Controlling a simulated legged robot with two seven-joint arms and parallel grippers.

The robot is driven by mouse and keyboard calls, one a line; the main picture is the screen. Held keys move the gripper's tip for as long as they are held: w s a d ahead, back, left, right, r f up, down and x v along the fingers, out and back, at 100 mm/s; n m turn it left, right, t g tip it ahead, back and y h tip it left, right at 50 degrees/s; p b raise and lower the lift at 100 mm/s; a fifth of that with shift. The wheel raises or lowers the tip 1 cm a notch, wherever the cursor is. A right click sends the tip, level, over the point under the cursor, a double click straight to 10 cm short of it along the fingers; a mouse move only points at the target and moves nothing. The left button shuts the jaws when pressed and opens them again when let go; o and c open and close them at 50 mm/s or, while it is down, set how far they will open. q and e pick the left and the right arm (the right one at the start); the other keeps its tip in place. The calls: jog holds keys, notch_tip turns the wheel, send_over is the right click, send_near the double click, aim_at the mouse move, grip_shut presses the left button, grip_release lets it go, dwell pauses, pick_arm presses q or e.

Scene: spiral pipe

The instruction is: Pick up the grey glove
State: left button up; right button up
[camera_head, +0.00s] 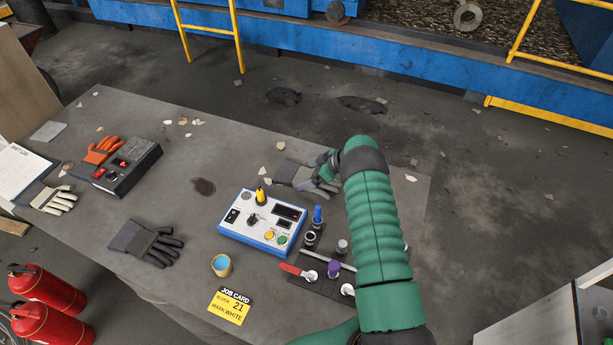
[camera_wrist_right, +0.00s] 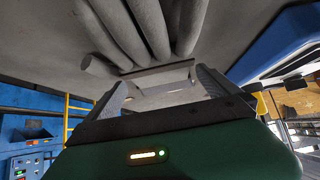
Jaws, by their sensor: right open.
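The grey glove (camera_head: 289,174) lies on the table near its far edge, and its right part is partly hidden by my right gripper. My right gripper (camera_head: 326,172) is at the finger side of that glove, with its arm coming in from the lower right. In the right wrist view, my open jaws (camera_wrist_right: 163,88) show with the grey glove's fingers (camera_wrist_right: 150,28) large and close in front of them. I cannot tell whether the jaws touch the glove. My left gripper is not in view.
A dark glove (camera_head: 146,241), a pale glove (camera_head: 53,199) and an orange glove (camera_head: 103,149) lie to the left. A blue-and-white control box (camera_head: 262,222) stands near my right arm.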

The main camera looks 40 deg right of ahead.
jog(key=shift+w+a+f, duration=0.2)
jog(key=shift+w+f, duration=0.15)
jog(key=shift+f, duration=0.05)
jog(key=shift+c, duration=0.8)
jog(key=c, duration=1.2)
